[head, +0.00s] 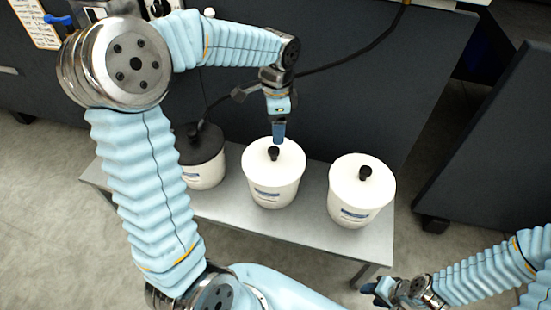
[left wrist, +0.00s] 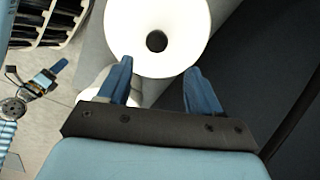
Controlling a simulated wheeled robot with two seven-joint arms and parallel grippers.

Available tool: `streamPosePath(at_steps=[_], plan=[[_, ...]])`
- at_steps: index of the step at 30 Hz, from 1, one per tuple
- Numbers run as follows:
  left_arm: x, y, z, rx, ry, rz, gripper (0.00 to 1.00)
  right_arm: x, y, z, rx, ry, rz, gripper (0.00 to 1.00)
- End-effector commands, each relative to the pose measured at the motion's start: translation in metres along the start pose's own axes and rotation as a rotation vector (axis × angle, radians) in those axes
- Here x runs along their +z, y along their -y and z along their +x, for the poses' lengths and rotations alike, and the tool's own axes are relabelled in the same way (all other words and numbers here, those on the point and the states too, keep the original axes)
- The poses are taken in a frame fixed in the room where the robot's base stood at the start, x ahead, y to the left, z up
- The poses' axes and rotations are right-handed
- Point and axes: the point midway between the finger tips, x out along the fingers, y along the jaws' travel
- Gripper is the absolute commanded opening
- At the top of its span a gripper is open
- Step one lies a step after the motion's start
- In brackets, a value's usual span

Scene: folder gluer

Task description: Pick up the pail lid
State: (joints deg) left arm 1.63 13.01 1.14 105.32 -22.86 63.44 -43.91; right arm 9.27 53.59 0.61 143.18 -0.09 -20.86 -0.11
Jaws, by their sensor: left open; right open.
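Three white pails stand in a row on a bench. The middle pail (head: 272,190) has a white lid (head: 285,160) with a black knob (head: 273,153). The right pail (head: 355,205) also has a white lid (head: 350,178) and black knob. The left pail (head: 207,175) has a black lid (head: 200,143), partly hidden by my left arm. My left gripper (head: 279,139) is open, pointing down just above the middle lid. In the left wrist view the knob (left wrist: 157,41) shows beyond the spread fingers (left wrist: 159,68), not between them. My right gripper (head: 372,292) is low at right, away from the pails.
The grey bench (head: 310,225) has some bare surface in front of the pails. A dark machine panel (head: 330,110) rises behind it, with a black cable (head: 350,62) across it. Another dark panel (head: 490,140) stands at right.

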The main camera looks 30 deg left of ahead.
Motion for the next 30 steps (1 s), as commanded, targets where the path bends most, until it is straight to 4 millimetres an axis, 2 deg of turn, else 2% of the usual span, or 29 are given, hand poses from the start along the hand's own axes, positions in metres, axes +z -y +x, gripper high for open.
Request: streamPosePath(at_steps=[1,3,10,18,26,27,30], plan=[[0.001,-0.001,0.012,0.003,0.002,0.0,0.64,0.0,-0.002,0.003,0.001,-0.001,0.001,0.43],[0.001,0.0,0.023,0.001,0.001,-0.001,0.64,-0.001,-0.002,0.003,0.001,-0.002,0.001,0.43],[0.002,-0.002,0.043,0.001,0.0,-0.001,0.64,-0.001,-0.004,0.005,0.003,-0.003,0.002,0.43],[0.009,-0.006,0.083,0.002,0.001,-0.001,0.64,-0.002,-0.007,0.009,0.005,-0.006,0.005,0.43],[0.008,-0.006,0.087,0.0,-0.001,-0.001,0.64,-0.002,-0.007,0.009,0.005,-0.006,0.005,0.43],[0.008,-0.006,0.087,0.0,-0.001,-0.001,0.63,-0.002,-0.007,0.009,0.005,-0.006,0.005,0.43],[0.008,-0.006,0.086,0.0,-0.001,-0.001,0.47,-0.002,-0.007,0.009,0.005,-0.006,0.005,0.43]])
